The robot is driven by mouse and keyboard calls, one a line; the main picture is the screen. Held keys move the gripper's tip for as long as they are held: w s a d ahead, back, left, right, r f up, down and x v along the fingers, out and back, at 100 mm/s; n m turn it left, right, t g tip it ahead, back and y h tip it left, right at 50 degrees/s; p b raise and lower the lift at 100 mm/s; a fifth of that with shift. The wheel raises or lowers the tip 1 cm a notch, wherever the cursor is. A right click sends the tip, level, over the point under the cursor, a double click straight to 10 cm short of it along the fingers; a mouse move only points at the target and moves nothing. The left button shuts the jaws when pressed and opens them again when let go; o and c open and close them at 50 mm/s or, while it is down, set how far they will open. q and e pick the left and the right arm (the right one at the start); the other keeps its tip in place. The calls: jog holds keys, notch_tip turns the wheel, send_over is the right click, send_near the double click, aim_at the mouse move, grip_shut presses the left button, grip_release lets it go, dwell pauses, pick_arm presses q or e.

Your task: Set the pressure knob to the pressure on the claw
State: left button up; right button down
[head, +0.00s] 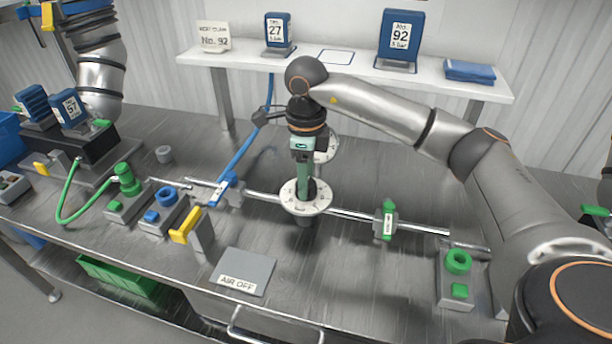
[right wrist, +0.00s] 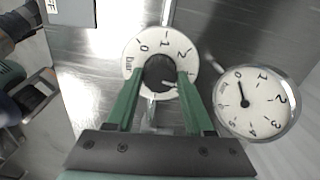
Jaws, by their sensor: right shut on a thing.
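The pressure knob (right wrist: 160,74) is black and sits in the middle of a round white dial (right wrist: 133,51) with numbers and "bar". In the head view the dial plate (head: 288,203) lies on a metal pipe on the bench. My right gripper (head: 306,190) points down at it with green fingers. In the right wrist view its fingers (right wrist: 157,88) are shut on the knob from both sides. A light mark shows on the knob's right; its exact reading is unclear. A blue claw (head: 398,48) labelled "No. 92" with "bar" stands on the shelf. My left gripper is not in view.
A gauge (right wrist: 255,102) beside the dial has its needle near 0. A card (head: 214,36) reads "No. 92". Another claw (head: 277,32) reads 27. A grey plate (head: 243,268) reads "AIR OFF". A green valve (head: 386,220) and a yellow lever (head: 184,228) stand close by.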

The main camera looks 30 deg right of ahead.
jog(key=m, duration=0.3)
jog(key=shift+m, duration=0.4)
jog(key=shift+m+p, duration=0.45)
jog(key=shift+m, duration=1.35)
jog(key=shift+c, duration=1.4)
grip_release()
notch_tip(320, 180, up, 13)
jog(key=shift+f+p, duration=0.2)
jog(key=shift+p, duration=0.25)
